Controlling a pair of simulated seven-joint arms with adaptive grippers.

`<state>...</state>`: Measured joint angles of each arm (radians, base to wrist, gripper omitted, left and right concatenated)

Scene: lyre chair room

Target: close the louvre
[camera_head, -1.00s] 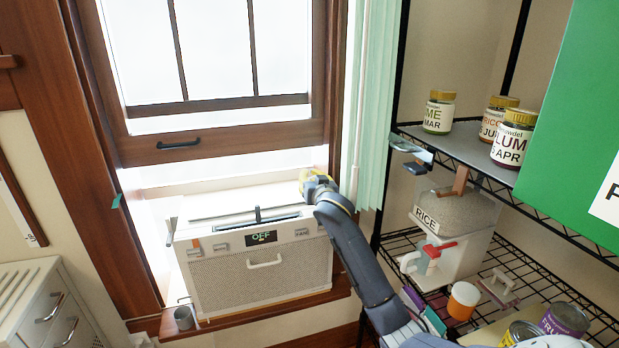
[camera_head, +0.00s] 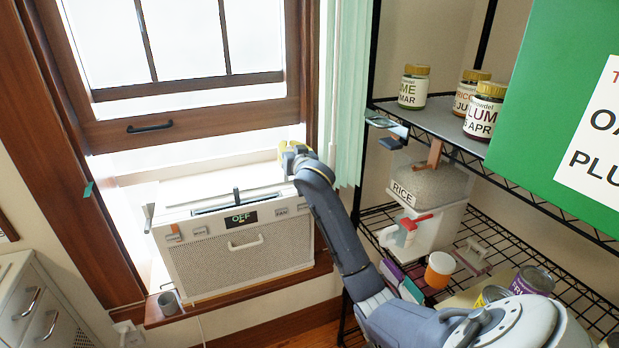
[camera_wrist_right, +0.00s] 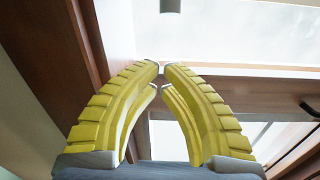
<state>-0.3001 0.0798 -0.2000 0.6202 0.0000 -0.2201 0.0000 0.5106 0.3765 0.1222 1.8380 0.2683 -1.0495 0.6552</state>
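The louvre (camera_head: 235,203) shows as a dark slot along the top front of a white window air-conditioner (camera_head: 190,262), with a dark upright tab (camera_head: 236,196) near its middle. The slot looks open. The unit's display (camera_head: 240,218) reads OFF. My right gripper (camera_head: 290,155) is at the unit's back right corner, by the window frame, apart from the tab. In the right wrist view its yellow fingers (camera_wrist_right: 162,68) come together at the tips with nothing visible between them. The louvre is not visible in that view. My left gripper is out of view.
A wire shelf (camera_head: 470,150) with jars, a rice dispenser (camera_head: 435,190) and cans stands at right.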

